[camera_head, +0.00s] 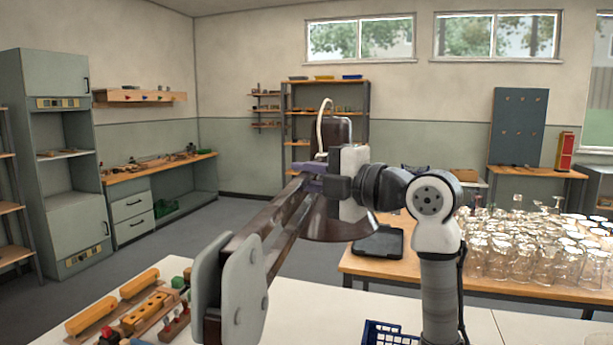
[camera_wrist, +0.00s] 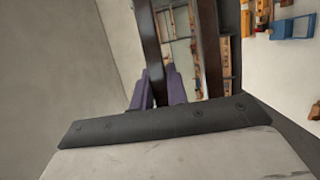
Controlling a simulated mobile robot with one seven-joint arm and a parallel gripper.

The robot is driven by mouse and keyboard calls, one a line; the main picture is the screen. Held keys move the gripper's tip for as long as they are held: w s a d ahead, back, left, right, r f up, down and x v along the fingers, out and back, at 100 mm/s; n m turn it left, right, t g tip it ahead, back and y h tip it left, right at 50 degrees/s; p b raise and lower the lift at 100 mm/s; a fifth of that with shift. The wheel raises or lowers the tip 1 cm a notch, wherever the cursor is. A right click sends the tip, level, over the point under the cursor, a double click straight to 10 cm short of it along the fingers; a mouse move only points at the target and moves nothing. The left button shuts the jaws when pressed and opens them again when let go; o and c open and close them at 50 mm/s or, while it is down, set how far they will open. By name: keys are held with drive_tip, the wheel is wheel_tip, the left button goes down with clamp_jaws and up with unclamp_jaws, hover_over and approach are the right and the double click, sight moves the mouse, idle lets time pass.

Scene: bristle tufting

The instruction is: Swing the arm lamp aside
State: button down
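The arm lamp has dark brown parallel bars (camera_head: 262,222) rising from a grey bracket (camera_head: 229,291) at the front to a dark, wide shade (camera_head: 335,228) at the upper end. My gripper (camera_head: 310,172), with purple fingers, is at the upper end of the bars, beside the shade, and partly hides the lamp head. In the wrist view, the two purple fingers (camera_wrist: 159,90) stand on either side of one dark lamp bar (camera_wrist: 149,38), close against it, and look shut on it. A second dark bar (camera_wrist: 209,48) runs to the right, outside the fingers. The exact contact is hard to see.
A white table (camera_head: 310,300) lies below the lamp, with wooden blocks and trays (camera_head: 145,310) at left and a blue basket (camera_head: 388,334) in front. At right, a wooden table (camera_head: 400,271) bears a black tray (camera_head: 378,243) and many clear glasses (camera_head: 540,240).

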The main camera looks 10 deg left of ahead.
drive_tip(key=c, duration=1.4)
unclamp_jaws()
drive_tip(key=b+v, duration=0.4)
drive_tip(key=v, duration=1)
drive_tip(key=shift+a, duration=0.1)
